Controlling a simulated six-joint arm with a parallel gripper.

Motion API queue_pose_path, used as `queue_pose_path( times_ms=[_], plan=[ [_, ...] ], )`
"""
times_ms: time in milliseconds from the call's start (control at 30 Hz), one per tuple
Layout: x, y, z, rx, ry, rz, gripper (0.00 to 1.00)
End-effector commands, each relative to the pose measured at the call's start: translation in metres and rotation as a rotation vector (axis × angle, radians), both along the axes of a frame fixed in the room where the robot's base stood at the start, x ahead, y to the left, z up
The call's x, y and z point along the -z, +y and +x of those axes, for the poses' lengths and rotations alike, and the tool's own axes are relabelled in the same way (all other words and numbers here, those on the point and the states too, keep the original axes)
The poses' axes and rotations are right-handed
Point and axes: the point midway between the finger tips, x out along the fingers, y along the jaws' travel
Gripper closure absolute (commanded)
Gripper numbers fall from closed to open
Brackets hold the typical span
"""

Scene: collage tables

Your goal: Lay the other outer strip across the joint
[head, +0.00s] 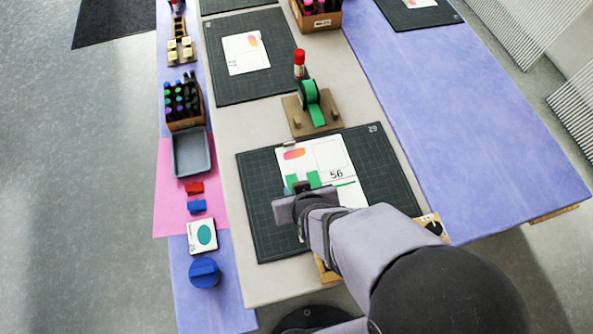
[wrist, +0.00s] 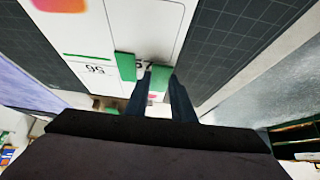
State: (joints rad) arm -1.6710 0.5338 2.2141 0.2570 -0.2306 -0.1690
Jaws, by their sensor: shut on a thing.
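My gripper (wrist: 158,82) is shut on a green strip (wrist: 160,78), which stands between the fingertips over the white card (head: 322,153) on the dark mat. The held strip also shows in the head view (head: 291,181), left of a second green strip (head: 313,179). That second strip also shows in the wrist view (wrist: 125,66), beside the left finger and apart from the held one. I cannot tell whether the held strip touches the card. The joint is partly hidden by the strips and fingers.
A green tape dispenser (head: 311,98) stands on a wooden base behind the dark mat (head: 263,235). To the left are a grey tray (head: 192,153), red block (head: 194,188), blue block (head: 197,207), picture card (head: 202,236) and blue round object (head: 205,272). The mat's right side is clear.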

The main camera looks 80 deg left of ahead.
Motion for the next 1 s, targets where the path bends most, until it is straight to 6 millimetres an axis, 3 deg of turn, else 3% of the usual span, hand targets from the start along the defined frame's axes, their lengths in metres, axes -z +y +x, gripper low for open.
queue_pose_path(
  times_ms=[933,1000],
  plan=[
    [0.0010,0.0000,0.0000,0.000,0.000,0.000,0.88],
    [0.0010,0.0000,0.0000,0.001,0.001,0.000,0.63]
  ],
)
